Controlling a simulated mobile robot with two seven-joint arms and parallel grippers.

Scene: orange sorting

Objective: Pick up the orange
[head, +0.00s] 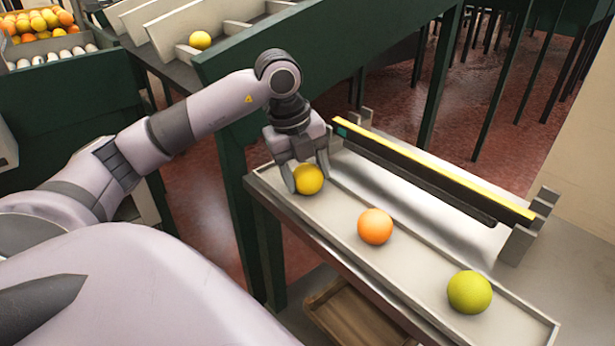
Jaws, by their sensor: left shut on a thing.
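A yellow-orange fruit (309,180) is at the far left end of the pale tray (420,270). My left gripper (307,176) comes down from above and is shut on this fruit, with a finger on either side. Whether the fruit touches the tray is hard to tell. An orange fruit (375,226) rests in the middle of the tray, apart from the gripper. A yellow-green fruit (469,292) rests near the tray's right end. My right gripper is not in view.
A bar with a yellow top (430,165) runs along the tray's far side. Green framework (330,50) stands behind my left arm. A yellow fruit (200,40) lies in a chute at the back. A crate of fruit (38,22) stands at the top left.

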